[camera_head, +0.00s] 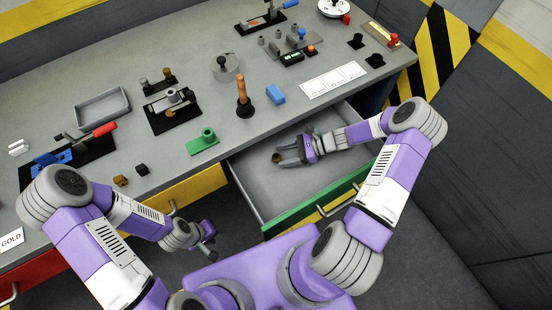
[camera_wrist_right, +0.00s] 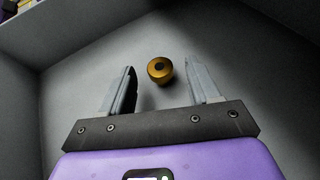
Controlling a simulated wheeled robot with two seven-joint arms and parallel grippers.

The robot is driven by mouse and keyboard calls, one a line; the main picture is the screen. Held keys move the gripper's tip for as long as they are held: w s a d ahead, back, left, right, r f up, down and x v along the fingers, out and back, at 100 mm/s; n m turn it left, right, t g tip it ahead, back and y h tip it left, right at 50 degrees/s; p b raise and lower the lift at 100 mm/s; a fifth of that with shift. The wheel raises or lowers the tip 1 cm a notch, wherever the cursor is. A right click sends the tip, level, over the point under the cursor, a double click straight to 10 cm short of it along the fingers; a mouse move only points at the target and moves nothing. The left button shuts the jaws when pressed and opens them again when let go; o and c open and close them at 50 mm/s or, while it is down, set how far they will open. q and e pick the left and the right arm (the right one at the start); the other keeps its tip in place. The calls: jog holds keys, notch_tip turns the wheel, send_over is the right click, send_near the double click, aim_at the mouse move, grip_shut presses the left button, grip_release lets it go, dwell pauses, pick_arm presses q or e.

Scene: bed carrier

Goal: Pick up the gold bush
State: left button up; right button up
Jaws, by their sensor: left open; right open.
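The gold bush (camera_head: 277,158) is a small golden cylinder with a dark hole in its top. It lies on the floor of the open green-fronted drawer (camera_head: 250,190). In the right wrist view the gold bush (camera_wrist_right: 160,69) sits centred between and just beyond the fingertips, apart from both fingers. My right gripper (camera_head: 283,157) is inside the drawer, open and empty, with its fingers pointing at the bush; it also shows in the right wrist view (camera_wrist_right: 163,75). My left gripper (camera_head: 208,243) is open and empty, in front of the bench and away from the bush.
The drawer walls surround my right gripper; the drawer floor is otherwise bare. On the bench above are a green block (camera_head: 203,142), a wooden-handled tool (camera_head: 243,98), a blue block (camera_head: 275,94) and a grey tray (camera_head: 102,107). Two small blocks lie near the front edge.

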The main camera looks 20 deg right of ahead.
aim_at(278, 157)
jog(key=x, duration=0.3)
jog(key=shift+a+f+b, duration=0.1)
jog(key=shift+a+b, duration=0.05)
jog(key=shift+b, duration=0.15)
jog(key=shift+c, duration=0.2)
jog(key=c, duration=1)
